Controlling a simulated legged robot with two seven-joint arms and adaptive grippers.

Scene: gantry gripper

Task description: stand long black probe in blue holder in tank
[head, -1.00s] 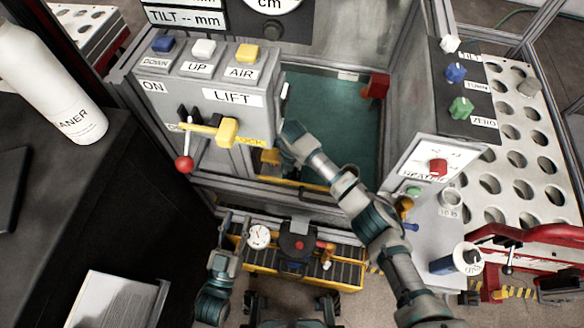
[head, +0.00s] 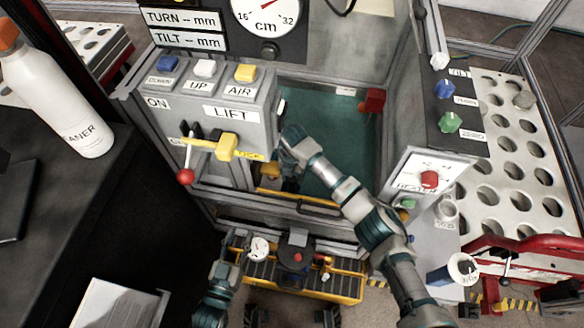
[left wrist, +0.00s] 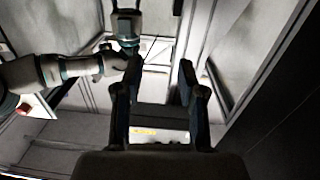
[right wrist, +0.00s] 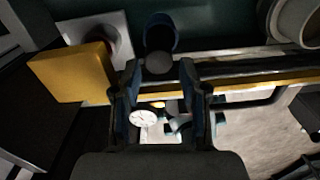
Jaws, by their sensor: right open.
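The tank (head: 352,125) has a dark green inside and stands behind the lift panel. My right gripper (right wrist: 163,95) is open at the tank's near left corner; in the head view the lift panel and my arm partly hide it. In the right wrist view a dark blue cup-like piece, likely the blue holder (right wrist: 160,25), shows just beyond the fingers. A dark grey round end, likely the long black probe (right wrist: 158,63), overlaps it between the fingertips; I cannot tell whether it sits inside. My left gripper (left wrist: 155,82) is open and empty, low in front of the tank frame.
A yellow block (right wrist: 70,75) is close beside my right gripper. The lift panel (head: 225,110) with a yellow lever (head: 228,146) stands left of it. A yellow cart (head: 342,286) stands below. A white perforated table (head: 510,150) is at the right.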

